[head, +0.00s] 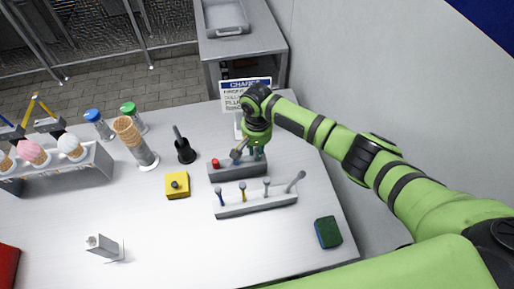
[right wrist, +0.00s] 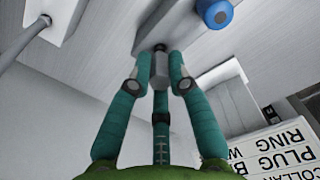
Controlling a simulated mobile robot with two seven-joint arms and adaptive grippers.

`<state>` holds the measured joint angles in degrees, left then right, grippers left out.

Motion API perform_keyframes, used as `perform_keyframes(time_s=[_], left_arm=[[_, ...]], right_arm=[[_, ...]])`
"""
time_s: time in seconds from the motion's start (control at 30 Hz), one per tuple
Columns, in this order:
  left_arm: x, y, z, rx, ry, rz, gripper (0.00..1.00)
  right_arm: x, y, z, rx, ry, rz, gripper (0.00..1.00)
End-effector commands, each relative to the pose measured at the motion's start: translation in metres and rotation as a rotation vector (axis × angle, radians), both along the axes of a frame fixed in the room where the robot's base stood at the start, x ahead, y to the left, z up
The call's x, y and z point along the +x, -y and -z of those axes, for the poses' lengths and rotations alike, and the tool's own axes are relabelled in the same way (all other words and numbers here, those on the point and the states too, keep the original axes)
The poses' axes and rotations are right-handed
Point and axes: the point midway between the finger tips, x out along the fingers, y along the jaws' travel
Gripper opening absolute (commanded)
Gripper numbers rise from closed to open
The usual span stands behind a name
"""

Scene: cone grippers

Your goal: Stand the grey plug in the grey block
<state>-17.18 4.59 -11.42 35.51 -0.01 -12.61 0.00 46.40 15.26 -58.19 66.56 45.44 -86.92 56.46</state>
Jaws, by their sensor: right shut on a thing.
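The grey block (head: 238,173) lies on the table, with a red plug (head: 215,163) standing at its left end. My right gripper (head: 256,153) is over the block's right part, pointing down. In the right wrist view, its teal fingers are shut on the grey plug (right wrist: 160,68), whose far end overlaps the edge of the grey block (right wrist: 168,28). I cannot tell whether the plug is in a hole or just above the block. A blue round thing (right wrist: 217,14) shows close by. My left gripper is not in view.
A light rack (head: 256,204) with several small tools stands in front of the block. A yellow block (head: 177,186) is to the left, a green sponge (head: 328,232) to the front right. A sign (head: 243,92) stands behind. The table's front middle is clear.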

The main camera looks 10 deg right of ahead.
Motion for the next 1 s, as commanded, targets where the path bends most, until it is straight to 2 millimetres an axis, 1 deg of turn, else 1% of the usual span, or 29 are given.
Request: perform_keyframes(time_s=[0.87,0.9,0.93,0.97,1.0], left_arm=[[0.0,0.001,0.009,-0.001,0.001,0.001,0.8],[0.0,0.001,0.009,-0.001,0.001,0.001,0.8],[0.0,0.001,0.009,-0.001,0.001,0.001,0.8],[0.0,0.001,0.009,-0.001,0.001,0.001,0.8],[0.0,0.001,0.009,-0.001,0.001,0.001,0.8]], right_arm=[[0.0,0.0,0.02,0.001,0.0,-0.001,0.0],[0.0,0.0,0.02,0.001,0.001,-0.001,0.23],[0.0,0.0,0.02,0.001,0.001,-0.001,0.35],[0.0,0.0,0.019,0.001,0.001,-0.001,0.47],[0.0,0.0,0.019,0.001,0.001,-0.001,0.47]])
